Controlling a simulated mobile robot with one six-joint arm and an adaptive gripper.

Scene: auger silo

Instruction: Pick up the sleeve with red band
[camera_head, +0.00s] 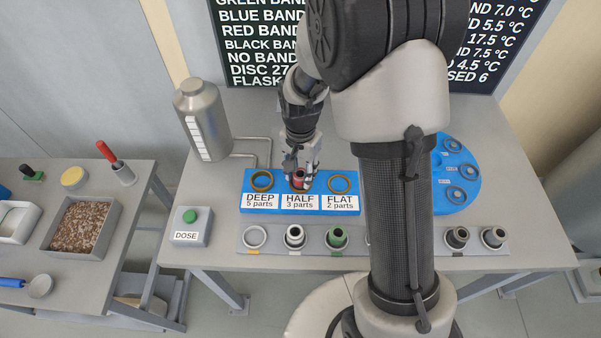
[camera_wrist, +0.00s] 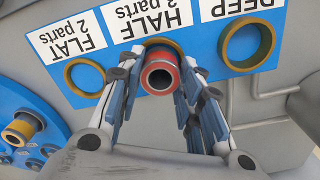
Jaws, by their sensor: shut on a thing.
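The sleeve with red band (camera_head: 298,178) is at the HALF place of the blue block (camera_head: 248,196). In the wrist view the sleeve (camera_wrist: 160,73) shows its grey open end and red band, with the brass ring of the HALF place behind it. Whether it still sits in that ring or is just clear of it I cannot tell. My gripper (camera_head: 300,174) is over the HALF place. In the wrist view my gripper (camera_wrist: 158,82) has its fingers on both sides of the sleeve, shut on it.
Empty brass rings mark DEEP (camera_head: 262,181) and FLAT (camera_head: 339,183). A grey rack (camera_head: 270,248) in front holds several sleeves, including a green-banded one (camera_head: 337,238). A blue disc (camera_head: 440,195) stands right, partly behind my arm. A DOSE button box (camera_head: 191,226) and metal silo (camera_head: 202,120) stand left.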

